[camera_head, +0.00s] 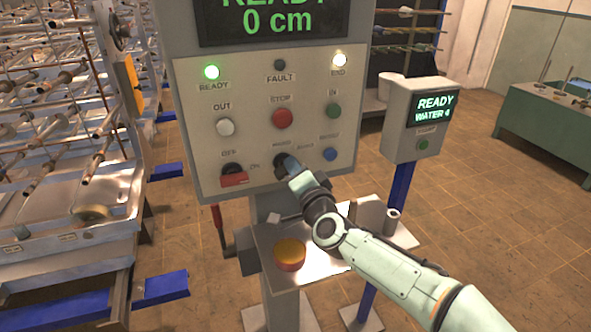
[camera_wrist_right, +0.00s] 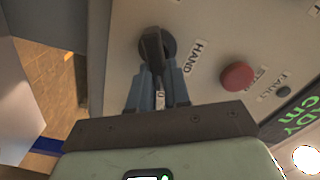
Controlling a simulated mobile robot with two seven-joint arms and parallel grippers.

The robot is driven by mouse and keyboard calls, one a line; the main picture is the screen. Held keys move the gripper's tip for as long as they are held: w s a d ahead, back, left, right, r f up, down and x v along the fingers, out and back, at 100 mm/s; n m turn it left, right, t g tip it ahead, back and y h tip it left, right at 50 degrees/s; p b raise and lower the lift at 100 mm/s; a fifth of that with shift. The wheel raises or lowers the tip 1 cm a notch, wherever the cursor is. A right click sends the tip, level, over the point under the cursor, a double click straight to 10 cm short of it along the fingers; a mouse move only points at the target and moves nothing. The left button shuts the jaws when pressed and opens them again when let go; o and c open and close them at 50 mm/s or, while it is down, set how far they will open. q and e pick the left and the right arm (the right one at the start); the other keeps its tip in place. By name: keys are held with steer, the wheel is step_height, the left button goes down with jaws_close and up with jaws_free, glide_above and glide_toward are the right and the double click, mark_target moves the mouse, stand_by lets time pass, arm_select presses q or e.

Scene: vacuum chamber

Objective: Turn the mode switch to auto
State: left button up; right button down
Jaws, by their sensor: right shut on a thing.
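The mode switch (camera_head: 279,160) is a black rotary knob low in the middle of the grey control panel. It is partly hidden behind my right gripper (camera_head: 290,166) in the head view. In the right wrist view, the black handle of the switch (camera_wrist_right: 152,44) stands out from its round base, with a HAND label beside it. The blue fingers of my right gripper (camera_wrist_right: 157,80) are shut on this handle. I cannot tell clearly which position the handle points to. My left gripper is not in view.
The panel (camera_head: 240,110) also carries a red stop button (camera_head: 282,118), a blue button (camera_head: 330,154) and a red-handled OFF/ON switch (camera_head: 233,176). A smaller READY panel (camera_head: 403,138) stands to the right.

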steer(key=c, duration=1.1)
jaws_free()
steer(key=shift+w, duration=0.1)
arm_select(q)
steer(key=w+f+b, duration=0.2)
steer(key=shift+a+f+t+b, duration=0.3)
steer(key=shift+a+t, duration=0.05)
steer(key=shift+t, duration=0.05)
arm_select(e)
steer(key=v, duration=1.3)
steer(key=shift+s, duration=0.2)
